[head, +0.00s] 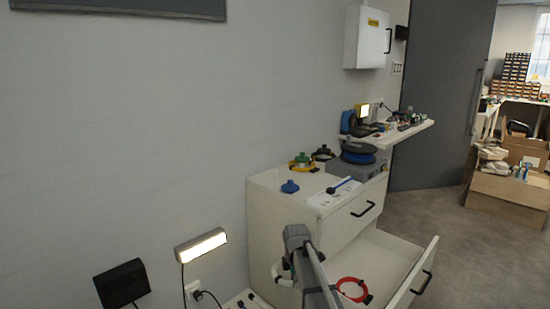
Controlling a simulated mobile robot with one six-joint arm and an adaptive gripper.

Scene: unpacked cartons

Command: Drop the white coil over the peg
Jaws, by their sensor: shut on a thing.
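The white coil (276,274) shows as a pale ring at the left side of my gripper (289,264), in front of the white cabinet. My gripper is shut on it, though my grey arm hides most of the fingers and part of the ring. A small blue peg-like piece (289,187) with a wide base stands on the cabinet top, above and behind my gripper, apart from the coil. Behind it a green-topped piece (301,158) has a yellow coil (300,165) around its base. I cannot tell for certain which of these is the task's peg.
The white cabinet (262,225) has an open drawer (405,285) holding a red coil (352,289). A paper sheet with a dark-blue tool (339,185), a dark green-topped piece (322,153) and a grey box (357,172) are on top. A lit lamp (201,245) is at left.

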